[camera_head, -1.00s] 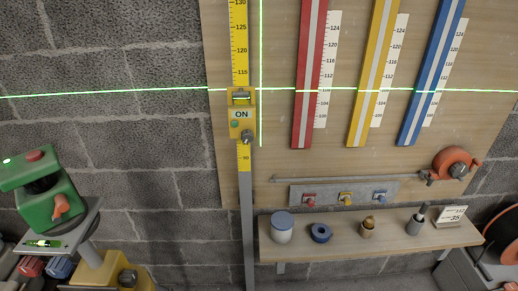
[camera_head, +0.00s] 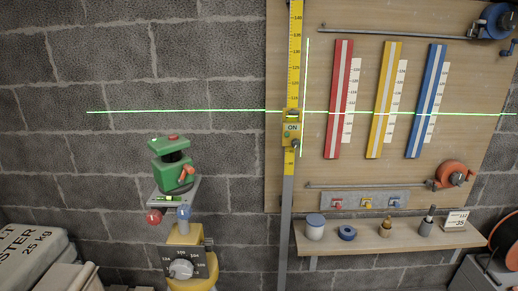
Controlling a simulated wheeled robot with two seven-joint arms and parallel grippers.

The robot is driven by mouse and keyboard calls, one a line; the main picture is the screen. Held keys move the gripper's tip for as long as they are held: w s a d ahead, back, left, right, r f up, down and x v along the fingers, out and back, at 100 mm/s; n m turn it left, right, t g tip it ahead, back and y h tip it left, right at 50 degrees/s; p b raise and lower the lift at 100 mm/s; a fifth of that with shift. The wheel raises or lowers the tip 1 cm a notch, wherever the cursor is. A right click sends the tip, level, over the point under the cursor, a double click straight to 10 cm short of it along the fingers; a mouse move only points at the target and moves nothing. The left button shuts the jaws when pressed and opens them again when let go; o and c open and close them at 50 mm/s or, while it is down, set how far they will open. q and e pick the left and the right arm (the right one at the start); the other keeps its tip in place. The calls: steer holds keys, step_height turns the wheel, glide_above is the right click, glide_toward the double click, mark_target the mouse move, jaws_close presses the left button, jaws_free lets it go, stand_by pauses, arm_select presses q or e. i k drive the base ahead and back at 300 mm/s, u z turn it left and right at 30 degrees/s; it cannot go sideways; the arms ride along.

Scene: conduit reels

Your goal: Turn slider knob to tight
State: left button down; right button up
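A yellow slider (camera_head: 290,128) marked ON sits on a tall yellow measuring staff (camera_head: 295,60) fixed upright in front of the board's left edge. A small dark knob (camera_head: 297,144) sticks out at the slider's lower right. It is too small here to tell whether it is tight or loose. A green horizontal laser line crosses the staff near the slider's top. Neither of my grippers is in view.
A green laser level (camera_head: 172,172) stands on a yellow stand with a dial (camera_head: 181,269) left of the staff. Red, yellow and blue strips hang on the wooden board (camera_head: 460,150). A shelf (camera_head: 390,238) with small items juts out below. Grey sacks (camera_head: 32,258) lie lower left.

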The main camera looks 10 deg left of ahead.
mark_target(296, 144)
steer(key=u, duration=0.95)
steer(key=i, duration=0.45)
steer(key=z, duration=0.05)
